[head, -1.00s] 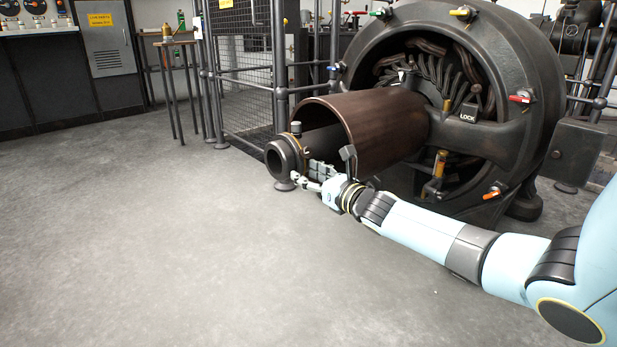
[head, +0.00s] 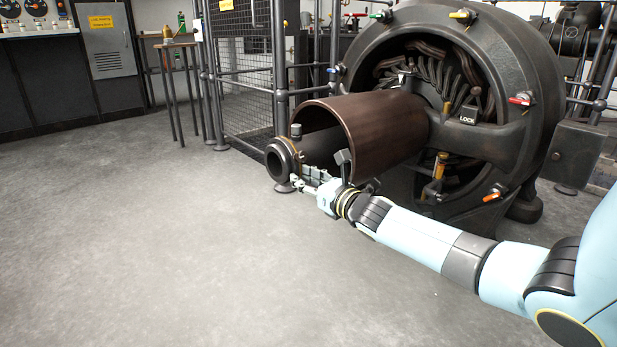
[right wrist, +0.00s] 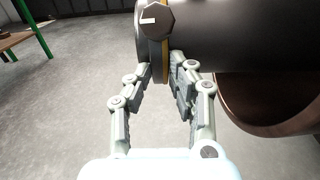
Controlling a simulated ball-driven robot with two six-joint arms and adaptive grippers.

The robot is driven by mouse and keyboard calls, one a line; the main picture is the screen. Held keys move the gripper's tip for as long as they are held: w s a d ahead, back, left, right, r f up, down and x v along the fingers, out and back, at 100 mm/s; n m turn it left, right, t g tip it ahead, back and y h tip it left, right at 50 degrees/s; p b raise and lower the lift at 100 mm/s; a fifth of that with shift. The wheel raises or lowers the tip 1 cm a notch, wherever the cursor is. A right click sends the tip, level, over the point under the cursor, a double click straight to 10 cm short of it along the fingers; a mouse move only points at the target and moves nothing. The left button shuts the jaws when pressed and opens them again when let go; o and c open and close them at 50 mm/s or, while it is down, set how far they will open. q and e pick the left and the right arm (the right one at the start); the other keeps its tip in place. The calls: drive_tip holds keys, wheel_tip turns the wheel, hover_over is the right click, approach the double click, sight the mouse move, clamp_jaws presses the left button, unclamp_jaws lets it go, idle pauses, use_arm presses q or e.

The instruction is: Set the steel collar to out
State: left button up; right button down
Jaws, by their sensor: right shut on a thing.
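The steel collar (head: 284,157) is a dark grey ring at the free left end of the dark shaft (head: 320,145). It has a knob on top and a thin brass band on its inner side. The right wrist view shows the collar's rim (right wrist: 144,42) and its faceted knob (right wrist: 157,20) with a white mark. My right gripper (head: 300,182) is at the collar's lower near side. In the right wrist view its fingers (right wrist: 162,72) straddle the collar's edge, shut on it. My left gripper is not in view.
A brown half-open drum (head: 385,130) covers the shaft's inner part, close to my right wrist. Behind it stands the large dark dynamo housing (head: 520,60) with coloured levers and a LOCK plate (head: 468,114). The floor (head: 150,250) at front left is clear.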

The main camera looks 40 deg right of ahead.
drive_tip(key=shift+a, duration=0.45)
drive_tip(key=c, duration=1.2)
unclamp_jaws()
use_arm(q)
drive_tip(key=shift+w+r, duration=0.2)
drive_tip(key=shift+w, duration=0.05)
use_arm(e)
drive_tip(key=shift+s, duration=0.1)
drive_tip(key=s+d, duration=0.1)
drive_tip(key=s, duration=1.1)
